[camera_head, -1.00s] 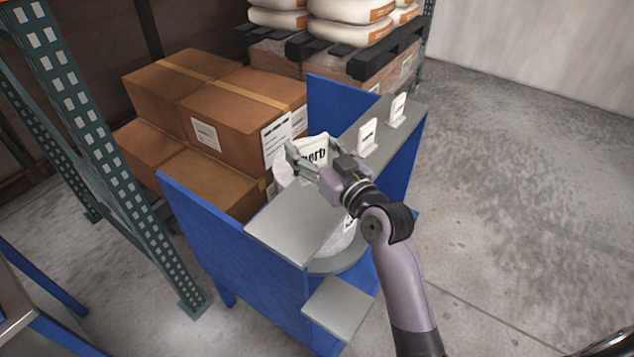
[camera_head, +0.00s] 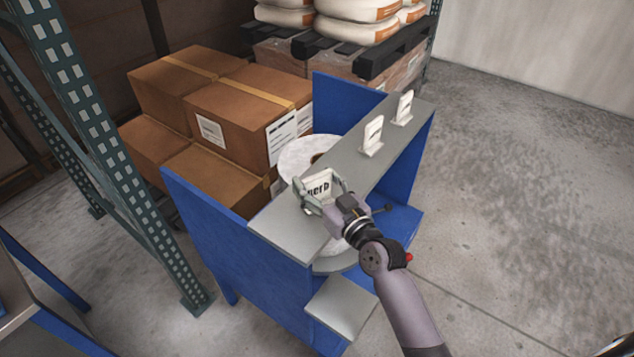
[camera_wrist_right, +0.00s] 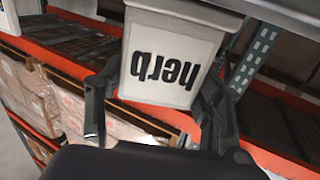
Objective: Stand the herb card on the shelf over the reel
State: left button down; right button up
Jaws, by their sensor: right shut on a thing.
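The herb card (camera_head: 319,186) is a white card with the black word "herb". My right gripper (camera_head: 322,190) is shut on it and holds it at the grey shelf (camera_head: 284,226), toward the shelf's near end. In the right wrist view the card (camera_wrist_right: 170,60) appears upside down between the two fingers (camera_wrist_right: 157,115). Whether its foot touches the shelf cannot be told. The white reel (camera_head: 300,155) shows behind and below the shelf, partly hidden by the shelf and my arm. My left gripper is not in view.
Two other white cards (camera_head: 373,136) (camera_head: 404,108) stand farther along the shelf. Blue panels (camera_head: 215,232) frame the stand. Cardboard boxes (camera_head: 240,110) sit behind it, and a green rack post (camera_head: 95,130) rises at left. A small grey ledge (camera_head: 342,306) juts out below.

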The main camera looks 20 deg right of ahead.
jog(key=shift+f, duration=0.2)
jog(key=o, duration=1.1)
jog(key=shift+o, duration=0.2)
jog(key=shift+r, duration=0.2)
jog(key=b+v, duration=0.2)
jog(key=v, duration=1)
